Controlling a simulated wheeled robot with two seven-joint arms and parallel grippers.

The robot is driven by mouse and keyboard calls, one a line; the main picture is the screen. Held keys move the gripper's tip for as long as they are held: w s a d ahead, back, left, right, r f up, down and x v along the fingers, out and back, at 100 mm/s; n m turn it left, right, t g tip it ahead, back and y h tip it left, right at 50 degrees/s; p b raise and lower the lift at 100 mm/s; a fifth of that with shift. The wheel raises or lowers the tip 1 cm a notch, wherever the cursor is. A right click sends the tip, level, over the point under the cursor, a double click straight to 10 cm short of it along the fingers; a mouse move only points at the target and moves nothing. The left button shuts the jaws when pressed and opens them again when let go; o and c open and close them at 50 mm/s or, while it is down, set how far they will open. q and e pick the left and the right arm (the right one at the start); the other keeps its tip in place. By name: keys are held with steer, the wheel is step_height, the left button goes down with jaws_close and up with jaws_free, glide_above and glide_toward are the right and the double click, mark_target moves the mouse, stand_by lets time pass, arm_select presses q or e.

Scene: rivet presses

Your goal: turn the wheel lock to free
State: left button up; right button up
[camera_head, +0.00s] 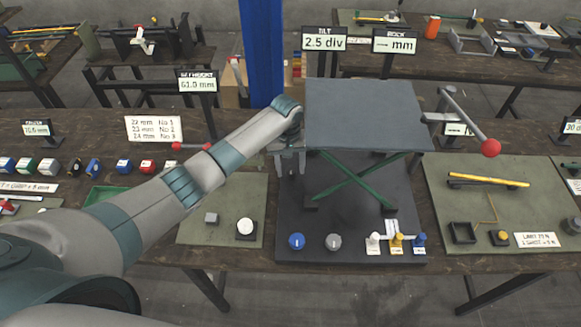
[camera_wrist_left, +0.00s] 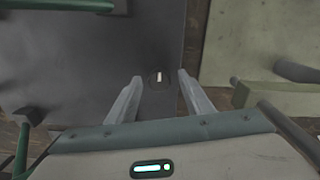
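The lift table has a grey top plate (camera_head: 365,115), green crossed legs (camera_head: 358,180) and a dark base plate (camera_head: 290,225). My left gripper (camera_head: 290,170) points down beside the left edge of the top plate. In the left wrist view its two fingers are apart and empty. Between and beyond the fingertips, a small round dark knob with a white mark (camera_wrist_left: 159,77) shows on the dark plate. It may be the wheel lock; no label shows. The gripper hides that spot in the head view. My right gripper is not in view.
A blue knob (camera_head: 296,241), a grey knob (camera_head: 333,242) and white, yellow and blue pegs (camera_head: 397,243) stand along the base's front. A red-balled lever (camera_head: 490,147) rises at right. A green mat (camera_head: 190,235) with a white button lies at left.

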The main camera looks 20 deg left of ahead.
mark_target(290, 170)
arm_select(q)
step_height(290, 170, up, 7)
steer(key=b, duration=0.2)
steer(key=shift+a+f+b, duration=0.1)
steer(key=shift+f+b, duration=0.1)
steer(key=shift+b, duration=0.1)
steer(key=shift+s+r, duration=0.1)
steer(key=shift+r, duration=0.35)
steer(key=shift+f, duration=0.1)
